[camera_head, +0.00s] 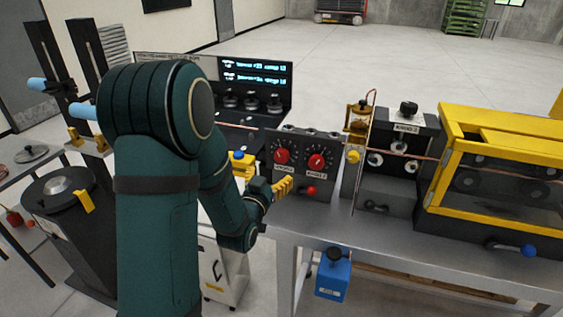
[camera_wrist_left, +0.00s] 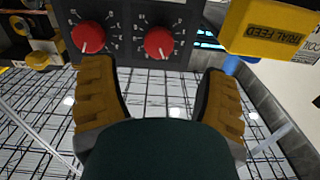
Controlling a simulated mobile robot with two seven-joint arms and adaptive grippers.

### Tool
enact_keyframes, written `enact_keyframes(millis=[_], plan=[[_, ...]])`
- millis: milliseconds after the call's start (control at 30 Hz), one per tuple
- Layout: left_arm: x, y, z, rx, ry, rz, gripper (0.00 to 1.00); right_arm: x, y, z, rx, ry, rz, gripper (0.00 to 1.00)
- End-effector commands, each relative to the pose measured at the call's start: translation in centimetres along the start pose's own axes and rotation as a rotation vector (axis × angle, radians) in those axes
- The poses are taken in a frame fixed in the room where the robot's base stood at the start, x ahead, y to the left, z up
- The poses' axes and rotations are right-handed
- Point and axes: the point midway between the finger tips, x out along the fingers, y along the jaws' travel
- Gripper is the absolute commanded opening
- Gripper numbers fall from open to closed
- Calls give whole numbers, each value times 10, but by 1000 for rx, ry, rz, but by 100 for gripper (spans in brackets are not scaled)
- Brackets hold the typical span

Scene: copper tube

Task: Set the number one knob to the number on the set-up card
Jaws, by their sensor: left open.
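A dark control panel (camera_head: 300,142) carries two red knobs on numbered dials. The left knob (camera_head: 281,156) has a plate under it too small to read surely; the right knob (camera_head: 316,161) has one that seems to end in 2. My left gripper (camera_head: 279,188) is open and empty in front of the panel, below the left knob. In the left wrist view its fingers (camera_wrist_left: 160,95) stand apart, short of the knobs. That view looks turned over, so the head view's left knob (camera_wrist_left: 158,42) is on the right there. I cannot make out a set-up card. My right gripper is out of view.
A yellow block labelled TRIAL FEED (camera_wrist_left: 270,35) is beside the panel. A yellow-framed machine (camera_head: 500,155) fills the bench's right.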

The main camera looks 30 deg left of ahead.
Motion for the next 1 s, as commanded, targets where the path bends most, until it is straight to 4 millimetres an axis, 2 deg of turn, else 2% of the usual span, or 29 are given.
enact_keyframes(millis=[300,500,700,967,1000], plan=[[57,0,-2,3,0,1,74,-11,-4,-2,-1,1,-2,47],[83,0,-2,1,0,0,74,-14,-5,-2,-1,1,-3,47],[94,0,-1,-1,0,0,74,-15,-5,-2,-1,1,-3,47],[94,0,-1,-1,0,0,74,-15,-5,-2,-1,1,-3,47],[94,0,-1,-1,0,0,65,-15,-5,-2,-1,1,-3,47]])
